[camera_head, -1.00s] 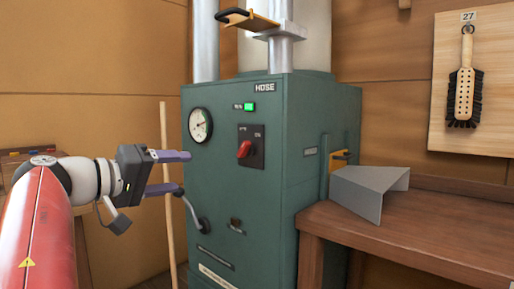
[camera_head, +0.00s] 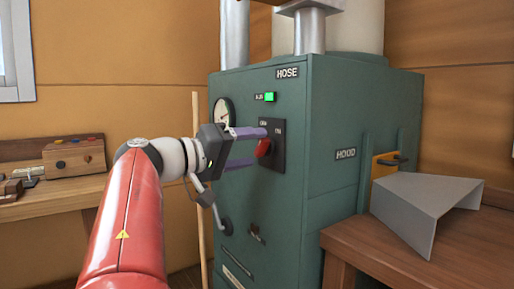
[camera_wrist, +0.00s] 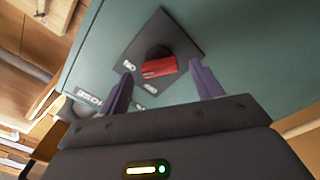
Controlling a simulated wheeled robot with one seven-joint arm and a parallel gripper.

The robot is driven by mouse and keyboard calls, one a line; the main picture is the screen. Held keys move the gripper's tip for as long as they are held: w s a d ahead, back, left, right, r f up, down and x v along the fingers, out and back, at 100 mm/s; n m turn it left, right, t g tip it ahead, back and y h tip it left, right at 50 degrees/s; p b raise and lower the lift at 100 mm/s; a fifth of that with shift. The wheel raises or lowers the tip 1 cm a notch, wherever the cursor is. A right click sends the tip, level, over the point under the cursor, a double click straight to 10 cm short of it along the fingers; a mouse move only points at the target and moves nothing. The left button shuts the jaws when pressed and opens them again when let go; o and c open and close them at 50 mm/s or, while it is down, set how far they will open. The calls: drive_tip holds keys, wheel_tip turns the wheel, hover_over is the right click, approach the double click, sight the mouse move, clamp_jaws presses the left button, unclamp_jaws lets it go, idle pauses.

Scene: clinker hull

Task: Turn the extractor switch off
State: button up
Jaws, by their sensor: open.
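The extractor is a green cabinet (camera_head: 330,130) marked HOSE. Its switch is a red rotary knob (camera_head: 263,148) on a black plate (camera_head: 279,152); a green lamp (camera_head: 270,97) above it is lit. In the wrist view the red knob (camera_wrist: 159,67) sits on the tilted black plate (camera_wrist: 150,42), ahead of and between the two purple fingers. My gripper (camera_head: 252,148) is open and empty, its fingers pointing at the switch from the left. In the wrist view my gripper (camera_wrist: 160,85) shows a clear gap around the knob. I cannot tell whether a fingertip touches the plate.
A round gauge (camera_head: 222,112) and a crank handle (camera_head: 222,222) are on the cabinet front. A wooden pole (camera_head: 200,180) leans left of it. A bench (camera_head: 360,240) with a grey angled hood (camera_head: 425,205) stands right. Another bench (camera_head: 50,205) is at the left.

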drive_tip(key=shift+x, duration=1.05)
drive_tip(key=shift+c, duration=0.3)
drive_tip(key=c, duration=0.9)
